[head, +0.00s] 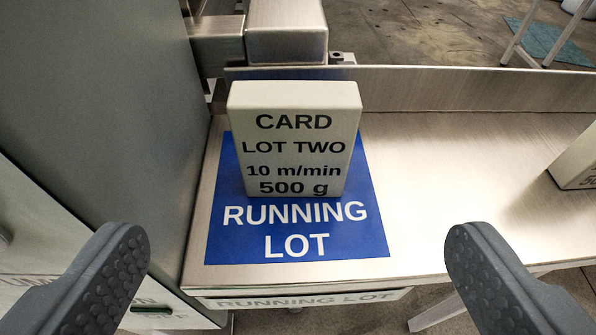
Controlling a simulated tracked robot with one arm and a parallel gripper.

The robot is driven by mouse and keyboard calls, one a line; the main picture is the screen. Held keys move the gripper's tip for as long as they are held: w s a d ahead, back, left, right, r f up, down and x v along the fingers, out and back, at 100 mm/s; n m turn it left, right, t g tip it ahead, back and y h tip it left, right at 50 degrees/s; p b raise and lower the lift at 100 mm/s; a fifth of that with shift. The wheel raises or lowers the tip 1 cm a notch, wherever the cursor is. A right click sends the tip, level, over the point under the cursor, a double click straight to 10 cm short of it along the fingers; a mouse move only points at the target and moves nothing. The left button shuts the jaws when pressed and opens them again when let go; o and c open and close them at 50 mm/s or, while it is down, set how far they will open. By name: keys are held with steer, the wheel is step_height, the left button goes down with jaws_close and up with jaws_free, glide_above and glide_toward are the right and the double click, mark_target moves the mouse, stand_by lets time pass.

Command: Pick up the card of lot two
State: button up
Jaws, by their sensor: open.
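The card of lot two (294,140) is a pale block lettered "CARD LOT TWO 10 m/min 500 g". It stands upright on the blue "RUNNING LOT" patch (297,238) on a metal shelf. My gripper (297,262) is open, with one dark padded finger at the lower left and one at the lower right. The fingers are wide apart and nearer to me than the card. Neither finger touches it. Nothing is between the fingers.
A grey cabinet wall (95,110) rises close on the left. The metal shelf (455,170) has a raised back edge (440,88). Another pale block (577,162) is cut off at the right edge. The shelf between the two blocks is clear.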

mark_target(294, 128)
steer(key=shift+f+b+x, duration=0.2)
steer(key=shift+b+x, duration=0.1)
steer(key=shift+x, duration=6.8)
steer(key=shift+s, duration=0.1)
steer(key=c, duration=1.1)
